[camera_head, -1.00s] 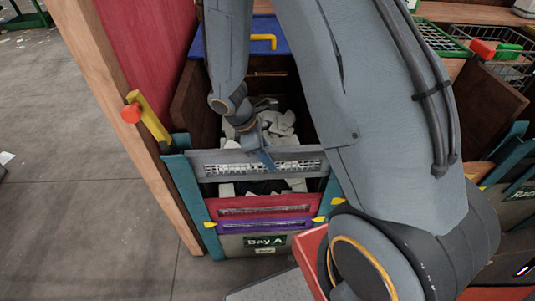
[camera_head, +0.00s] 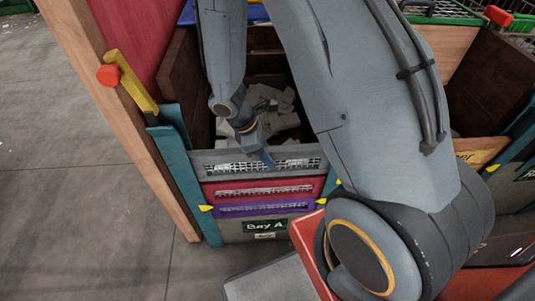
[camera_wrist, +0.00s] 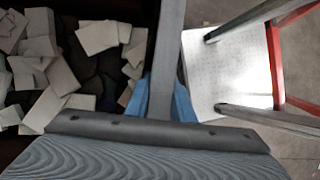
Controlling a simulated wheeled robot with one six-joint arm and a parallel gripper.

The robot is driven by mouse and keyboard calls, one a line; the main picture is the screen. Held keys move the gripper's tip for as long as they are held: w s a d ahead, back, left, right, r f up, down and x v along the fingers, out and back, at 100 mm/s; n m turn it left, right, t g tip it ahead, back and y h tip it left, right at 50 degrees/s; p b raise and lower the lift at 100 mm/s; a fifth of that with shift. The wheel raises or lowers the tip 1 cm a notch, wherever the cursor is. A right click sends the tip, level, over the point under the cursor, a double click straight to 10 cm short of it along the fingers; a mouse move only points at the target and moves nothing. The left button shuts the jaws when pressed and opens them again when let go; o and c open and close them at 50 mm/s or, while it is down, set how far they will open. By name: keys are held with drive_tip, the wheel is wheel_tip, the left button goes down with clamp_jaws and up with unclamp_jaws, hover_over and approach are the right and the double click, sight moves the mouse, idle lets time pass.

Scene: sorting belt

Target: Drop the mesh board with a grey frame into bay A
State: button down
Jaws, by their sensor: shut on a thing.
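The grey-framed mesh board (camera_head: 222,168) lies level across the front of bay A, between its two teal posts, directly above a red-framed board (camera_head: 225,190) with little or no gap showing. A purple-framed board (camera_head: 235,210) is below that, over the panel with the "Bay A" sign (camera_head: 265,226). My gripper (camera_head: 265,157) is shut on the grey board's top edge, near its middle. In the wrist view the grey board (camera_wrist: 166,75) shows edge-on from above, between my blue fingertips (camera_wrist: 165,103). Whether it touches the red board is hard to tell.
White and grey blocks (camera_head: 285,100) lie inside the bay behind the boards; they also show in the wrist view (camera_wrist: 55,85). A yellow handle with a red knob (camera_head: 108,75) stands at left. Open floor (camera_head: 70,200) lies left of the bay.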

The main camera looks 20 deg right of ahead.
drive_tip(key=shift+f, duration=0.2)
idle(0.3)
drive_tip(key=shift+f+b, duration=0.55)
drive_tip(key=c, duration=1.4)
unclamp_jaws()
drive_tip(key=shift+c, duration=0.2)
drive_tip(key=shift+v, duration=3.9)
drive_tip(key=s+r+m+y+p, duration=0.1)
drive_tip(key=s+r+m+y, duration=0.1)
drive_tip(key=s+r+m, duration=0.3)
drive_tip(key=s+r+m+t+y+p, duration=0.1)
drive_tip(key=s+r+m, duration=0.3)
drive_tip(key=r+m, duration=0.5)
drive_tip(key=shift+s+d+r+m+y, duration=0.3)
drive_tip(key=shift+s+d+r+y, duration=0.15)
drive_tip(key=shift+r+y, duration=0.25)
